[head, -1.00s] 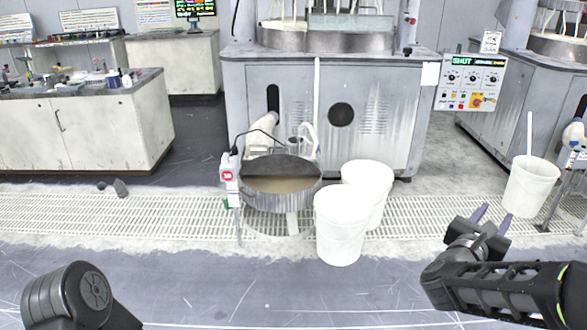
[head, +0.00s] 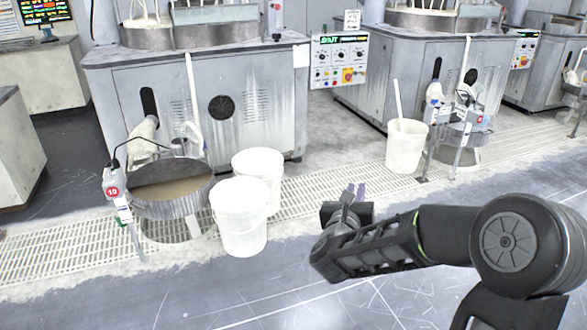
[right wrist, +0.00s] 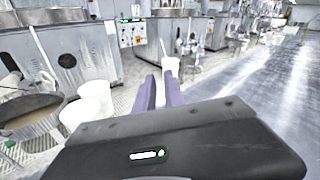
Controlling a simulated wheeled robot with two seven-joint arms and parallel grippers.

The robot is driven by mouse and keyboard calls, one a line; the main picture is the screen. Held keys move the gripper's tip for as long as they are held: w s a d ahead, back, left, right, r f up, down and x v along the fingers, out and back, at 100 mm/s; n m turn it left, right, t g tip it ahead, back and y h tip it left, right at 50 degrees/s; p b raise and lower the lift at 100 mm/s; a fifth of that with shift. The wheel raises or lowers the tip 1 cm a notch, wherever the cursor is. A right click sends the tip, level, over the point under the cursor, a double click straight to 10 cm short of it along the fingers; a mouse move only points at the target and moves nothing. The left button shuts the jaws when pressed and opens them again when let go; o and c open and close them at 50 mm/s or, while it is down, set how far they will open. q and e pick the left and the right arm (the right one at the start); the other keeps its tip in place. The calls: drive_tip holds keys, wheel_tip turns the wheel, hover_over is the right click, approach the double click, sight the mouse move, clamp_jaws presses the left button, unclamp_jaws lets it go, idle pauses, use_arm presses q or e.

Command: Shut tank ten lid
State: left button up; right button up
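Tank ten (head: 182,208) is a round grey metal tub on the floor grating at the left of the head view, with a red tag (head: 112,191) reading 10 beside it. A dark half-round lid part (head: 165,171) lies at its far side. Tan liquid (head: 170,190) shows uncovered in the near half. The tank also shows at the left edge of the right wrist view (right wrist: 28,118). My right gripper (head: 356,190) is well to the right of the tank, empty. Its two purple fingers (right wrist: 160,85) are apart, so it is open. My left gripper is out of view.
Two white buckets (head: 240,218) (head: 258,172) stand close to the tank's right side. A grey polishing machine (head: 200,110) stands behind it. Another bucket (head: 404,148) and a second tank (head: 462,136) are further right. The floor in front (head: 140,290) is clear.

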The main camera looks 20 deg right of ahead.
drive_tip(key=a+f+n+y, duration=0.1)
drive_tip(key=a+f+n, duration=0.1)
drive_tip(key=w+a+f+n+y+p, duration=0.1)
drive_tip(key=a+f+n+y, duration=0.1)
drive_tip(key=a+f+n, duration=0.1)
drive_tip(key=w+a+f+n+y+p, duration=0.1)
drive_tip(key=a+f+n, duration=0.1)
drive_tip(key=f+n, duration=0.1)
drive_tip(key=shift+a+f+y, duration=0.15)
drive_tip(key=shift+a+y, duration=0.05)
drive_tip(key=shift+y, duration=0.1)
clamp_jaws()
drive_tip(key=s+a+f+n+g+y+p, duration=0.2)
drive_tip(key=s+a+f+n+y, duration=0.2)
drive_tip(key=a+f+n, duration=0.4)
drive_tip(key=s+a+f+n+g+y+p, duration=0.2)
drive_tip(key=s+a+f+n+y, duration=0.15)
drive_tip(key=a+f+n, duration=0.45)
drive_tip(key=s+a+f+n+g+y+p, duration=0.1)
drive_tip(key=s+a+f+n+g, duration=0.1)
drive_tip(key=s, duration=0.5)
drive_tip(key=s+a+f+n+g+y+p, duration=0.1)
drive_tip(key=s+a+f+n+g, duration=0.2)
drive_tip(key=s+a+n, duration=0.3)
drive_tip(key=s+a+f+n+g+y+p, duration=0.1)
drive_tip(key=s+a+f+n+g, duration=0.1)
drive_tip(key=s+n, duration=0.6)
drive_tip(key=shift+s+a+f+g+y, duration=0.35)
drive_tip(key=shift+s+a+f+g, duration=0.05)
drive_tip(key=shift+s+a+f, duration=0.55)
